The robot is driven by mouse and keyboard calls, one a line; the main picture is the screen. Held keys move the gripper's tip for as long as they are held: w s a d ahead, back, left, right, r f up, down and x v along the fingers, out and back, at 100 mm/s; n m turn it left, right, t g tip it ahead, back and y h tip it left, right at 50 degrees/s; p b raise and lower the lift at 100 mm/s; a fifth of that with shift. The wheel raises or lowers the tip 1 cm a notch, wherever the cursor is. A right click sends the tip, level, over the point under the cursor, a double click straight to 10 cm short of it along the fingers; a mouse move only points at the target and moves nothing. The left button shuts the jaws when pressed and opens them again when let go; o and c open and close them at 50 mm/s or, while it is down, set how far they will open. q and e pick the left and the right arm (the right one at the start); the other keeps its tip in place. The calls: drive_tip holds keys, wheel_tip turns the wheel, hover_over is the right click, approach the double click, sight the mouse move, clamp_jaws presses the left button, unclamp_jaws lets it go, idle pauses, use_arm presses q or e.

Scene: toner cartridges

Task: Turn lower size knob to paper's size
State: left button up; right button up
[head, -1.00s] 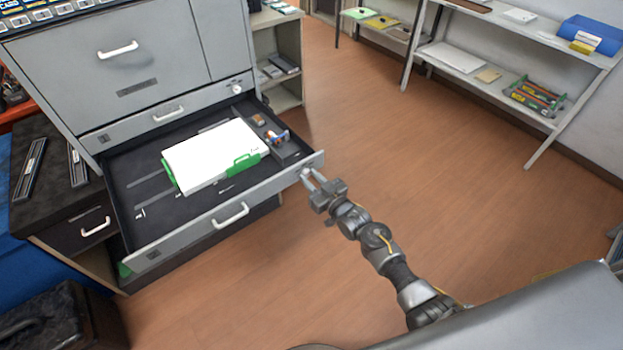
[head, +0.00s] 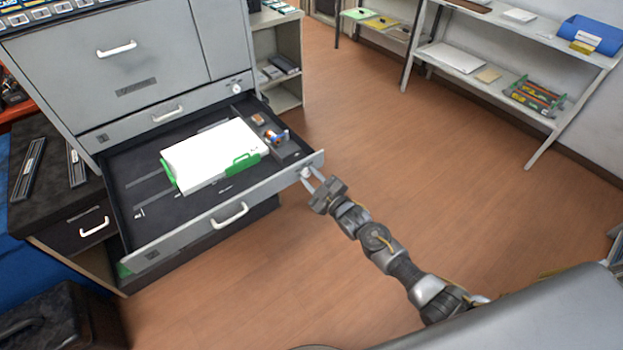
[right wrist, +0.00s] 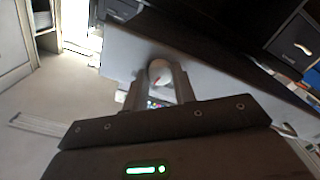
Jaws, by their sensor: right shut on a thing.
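The lower size knob (right wrist: 159,72) is white and round with a red mark. It sits at the right end of the open lower drawer's front (head: 190,228). My right gripper (head: 308,178) has its fingers on either side of the knob, and it also shows in the right wrist view (right wrist: 158,84), shut on the knob. The paper (head: 212,154) is a white stack lying in the drawer between green guides (head: 243,163). Its size marking is too small to read. My left gripper is not in view.
The grey printer (head: 125,60) stands behind the drawer, with a closed upper drawer and another white knob (head: 236,88). A dark cabinet (head: 60,190) stands at the left. Shelves (head: 500,60) line the back right. The floor right of the drawer is clear.

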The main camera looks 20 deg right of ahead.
drive_tip(key=shift+n, duration=1.2)
drive_tip(key=o, duration=1)
drive_tip(key=v, duration=1.1)
drive_tip(key=shift+a+b, duration=0.1)
drive_tip(key=shift+b, duration=0.25)
drive_tip(key=shift+f, duration=0.1)
